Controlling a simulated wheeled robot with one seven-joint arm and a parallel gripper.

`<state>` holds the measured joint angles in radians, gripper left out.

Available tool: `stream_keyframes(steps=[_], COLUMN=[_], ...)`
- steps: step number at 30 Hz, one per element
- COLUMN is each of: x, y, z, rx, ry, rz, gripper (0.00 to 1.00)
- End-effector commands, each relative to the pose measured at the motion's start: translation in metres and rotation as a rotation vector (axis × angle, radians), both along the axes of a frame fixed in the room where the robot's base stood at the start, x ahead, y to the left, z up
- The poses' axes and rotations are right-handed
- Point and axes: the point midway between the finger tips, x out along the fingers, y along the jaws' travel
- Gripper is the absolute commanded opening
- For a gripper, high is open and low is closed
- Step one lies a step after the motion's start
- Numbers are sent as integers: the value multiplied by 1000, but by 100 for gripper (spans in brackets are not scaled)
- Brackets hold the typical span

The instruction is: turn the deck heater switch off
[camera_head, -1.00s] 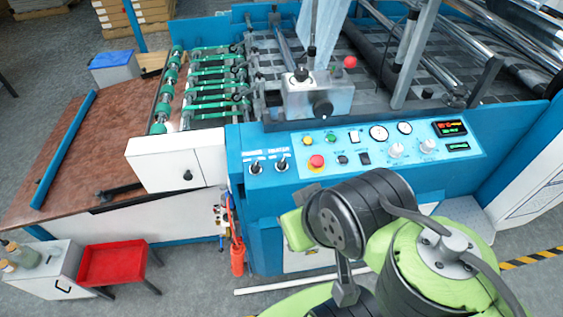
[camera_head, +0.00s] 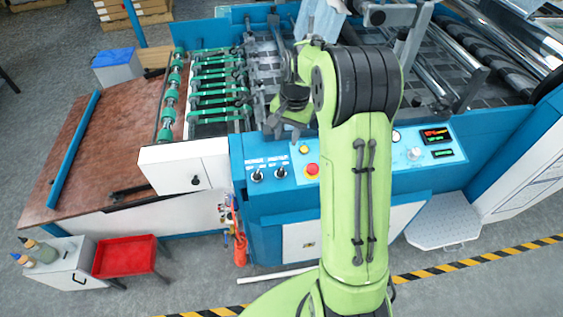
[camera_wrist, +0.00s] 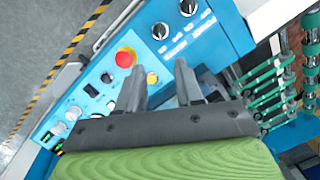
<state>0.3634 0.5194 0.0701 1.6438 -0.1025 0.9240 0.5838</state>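Two dark rotary-style switches stand at the left end of the blue control panel (camera_head: 350,185): a left switch (camera_head: 257,175) and a right switch (camera_head: 282,172). Labels sit above them, too small to read surely, so I cannot tell which is the deck heater. In the wrist view the two switches show at the top, one nearer (camera_wrist: 160,31) and one farther (camera_wrist: 188,8). My gripper (camera_wrist: 158,66) is open and empty, its two dark fingers apart over the panel. In the head view the gripper (camera_head: 292,112) hangs above and behind the switches, touching neither.
A red emergency stop (camera_head: 311,170) on a yellow base sits right of the switches, with a yellow button (camera_head: 304,150) above it. My arm hides the panel's middle. Rollers with green belts (camera_head: 215,90) lie left. A red tray (camera_head: 125,256) stands front left.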

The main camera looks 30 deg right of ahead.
Motion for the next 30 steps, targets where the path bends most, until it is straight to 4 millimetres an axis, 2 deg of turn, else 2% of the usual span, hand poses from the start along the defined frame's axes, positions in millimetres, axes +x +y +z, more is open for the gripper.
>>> stream_keyframes(steps=[12,18,23,29,30], x=[5,9,10,11,11], y=[9,12,13,13,13], z=[-102,-141,-152,-152,-152], rx=[1,0,0,-1,-1], ry=[7,5,1,0,0], rz=[5,5,5,5,5], gripper=[36,36,36,36,33])
